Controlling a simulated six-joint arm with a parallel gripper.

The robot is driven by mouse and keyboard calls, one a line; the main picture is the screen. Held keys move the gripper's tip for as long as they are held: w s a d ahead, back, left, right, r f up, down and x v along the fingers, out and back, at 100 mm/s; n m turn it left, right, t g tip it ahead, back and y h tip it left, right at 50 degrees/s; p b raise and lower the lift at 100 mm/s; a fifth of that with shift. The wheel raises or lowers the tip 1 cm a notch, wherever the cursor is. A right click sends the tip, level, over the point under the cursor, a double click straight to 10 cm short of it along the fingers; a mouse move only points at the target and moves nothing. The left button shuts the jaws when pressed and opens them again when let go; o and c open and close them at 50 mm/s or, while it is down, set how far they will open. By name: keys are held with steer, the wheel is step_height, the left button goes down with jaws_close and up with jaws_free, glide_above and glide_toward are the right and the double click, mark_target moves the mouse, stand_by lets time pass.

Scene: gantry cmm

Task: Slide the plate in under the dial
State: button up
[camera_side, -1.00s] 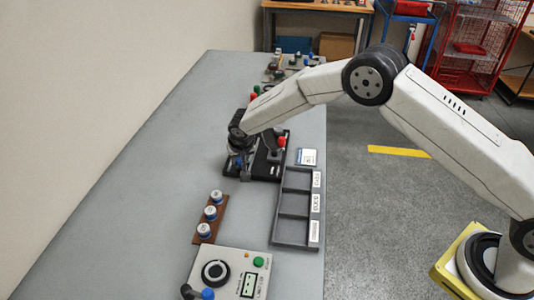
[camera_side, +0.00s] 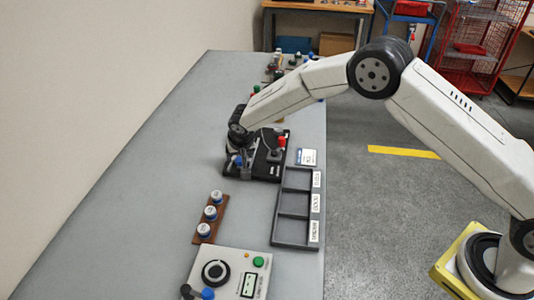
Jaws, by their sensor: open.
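My gripper (camera_side: 236,160) is at the left end of a black device (camera_side: 266,168) with a red-topped part (camera_side: 282,141), on the grey table. The jaws are small and partly hidden by my own wrist, and they are open. A blue part shows at the jaws; I cannot tell what it belongs to. I cannot make out the plate or the dial at this size; my wrist covers part of the device.
A dark three-compartment tray (camera_side: 275,216) with white labels lies in front of the device. A brown rack (camera_side: 224,205) holds three round pieces. A control box (camera_side: 226,258) with a black knob stands nearest. The table's left side (camera_side: 130,190) is clear.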

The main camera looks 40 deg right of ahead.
steer(key=v, duration=0.6)
stand_by(0.6)
steer(key=m, duration=3.6)
steer(key=shift+f, duration=0.1)
